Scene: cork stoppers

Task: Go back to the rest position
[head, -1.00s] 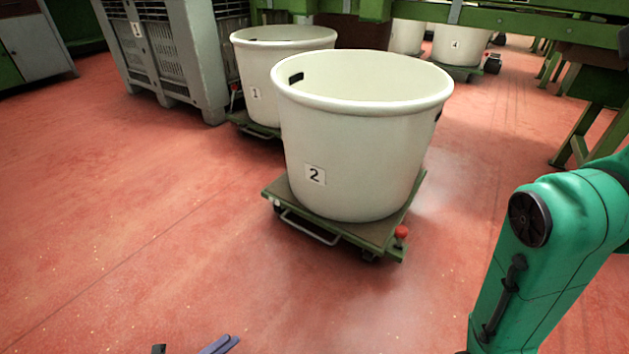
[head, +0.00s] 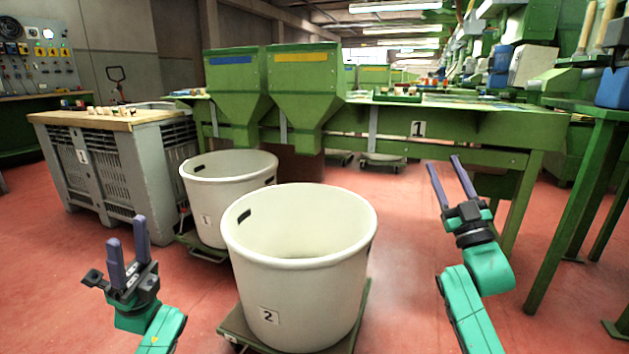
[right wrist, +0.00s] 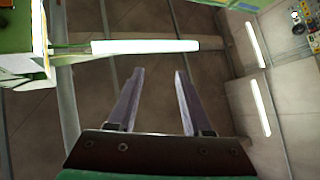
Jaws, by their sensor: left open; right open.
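My left gripper (head: 126,258) is raised at the lower left of the head view, left of the white bin numbered 2. It is open and empty, its purple fingers pointing up. My right gripper (head: 450,180) is raised right of that bin, in front of the green table. It is open and empty, fingers pointing up and slightly left. In the right wrist view the two fingers (right wrist: 155,100) stand apart with nothing between them, against the ceiling and its lamps. Neither gripper touches anything.
White bin 2 (head: 262,292) stands on a green dolly between my arms, with white bin 1 (head: 206,212) behind it. A grey crate (head: 112,185) with a wooden top is at left. A green table (head: 470,124) spans behind; another green stand (head: 575,190) is at right. Red floor is open at left.

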